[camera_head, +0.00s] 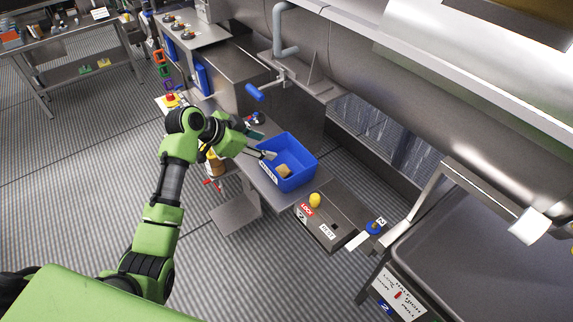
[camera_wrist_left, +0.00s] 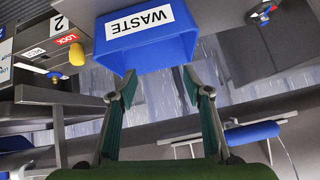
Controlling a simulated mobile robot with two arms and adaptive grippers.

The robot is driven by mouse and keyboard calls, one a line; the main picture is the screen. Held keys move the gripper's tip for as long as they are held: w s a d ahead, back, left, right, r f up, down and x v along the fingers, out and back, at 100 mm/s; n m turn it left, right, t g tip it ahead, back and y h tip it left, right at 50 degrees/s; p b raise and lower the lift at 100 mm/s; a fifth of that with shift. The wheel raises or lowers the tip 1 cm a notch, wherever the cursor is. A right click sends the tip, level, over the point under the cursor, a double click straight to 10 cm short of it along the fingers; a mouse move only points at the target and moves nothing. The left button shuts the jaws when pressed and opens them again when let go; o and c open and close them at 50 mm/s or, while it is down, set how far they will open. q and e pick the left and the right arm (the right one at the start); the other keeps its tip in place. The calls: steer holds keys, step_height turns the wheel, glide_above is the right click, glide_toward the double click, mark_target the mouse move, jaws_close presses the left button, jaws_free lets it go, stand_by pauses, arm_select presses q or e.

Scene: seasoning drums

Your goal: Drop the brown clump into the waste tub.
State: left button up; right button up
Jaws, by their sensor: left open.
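The blue waste tub (camera_head: 300,181) stands on a steel shelf in the middle of the head view. In the left wrist view, the tub (camera_wrist_left: 150,52) bears a white WASTE label. The brown clump (camera_head: 284,170) appears to lie inside the tub, on its floor. In the left wrist view the clump is not visible. My left gripper (camera_head: 268,155) is at the tub's left rim, with its fingers reaching over it. In the left wrist view its fingers (camera_wrist_left: 160,76) are apart, with nothing between them. My right gripper is not in view.
A grey box (camera_head: 326,228) with a yellow knob and a red LOCK label sits to the right of the tub. A blue-handled lever (camera_head: 256,93) hangs behind the tub. A large steel drum runs across the upper right. Open floor lies to the left.

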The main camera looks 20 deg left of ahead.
arm_select(q)
steer(key=v, duration=0.6)
steer(key=shift+s+a+r, duration=0.1)
steer(key=s+d+f+n+g+y, duration=0.2)
steer(key=s+d+f+n+y, duration=0.15)
steer(key=s+f, duration=1.1)
steer(key=s+d+n+g+y, duration=0.1)
steer(key=s+n, duration=0.1)
steer(key=s, duration=0.7)
steer(key=s+d+n+g+y, duration=0.1)
steer(key=s+d+n, duration=0.1)
steer(key=s, duration=0.7)
steer(key=s+f+g+b, duration=0.1)
steer(key=s+f+b, duration=0.2)
steer(key=f, duration=2.9)
steer(key=s+a+f+g+b, duration=0.1)
steer(key=s+a+f+b, duration=0.1)
steer(key=s+f, duration=1.4)
steer(key=shift+s+a, duration=0.15)
steer(key=shift+a, duration=0.65)
